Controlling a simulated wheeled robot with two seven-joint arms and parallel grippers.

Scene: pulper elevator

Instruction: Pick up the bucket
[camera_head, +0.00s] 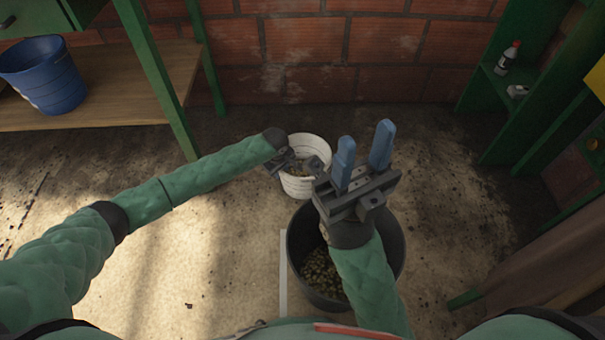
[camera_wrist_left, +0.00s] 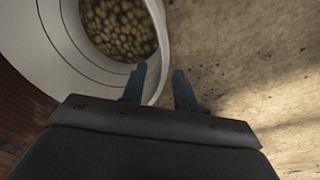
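A white bucket (camera_head: 299,188) holding brownish beans stands on the floor near the centre of the head view. My left gripper (camera_head: 298,163) is at its near side, partly over the rim. In the left wrist view, the white bucket (camera_wrist_left: 62,52) fills the upper left. There my left gripper (camera_wrist_left: 159,80) is open, with the rim between its two fingers: one over the inside, one outside. Contact with the rim cannot be told. My right gripper (camera_head: 365,135) is open and empty, its blue fingers pointing away from me.
A large black bucket (camera_head: 396,240) with beans stands below my right gripper, nearer me. A blue bucket (camera_head: 45,80) sits on a wooden table (camera_head: 150,85) at left. Green shelving (camera_head: 535,85) with a bottle (camera_head: 508,57) stands at right. A brick wall closes the back.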

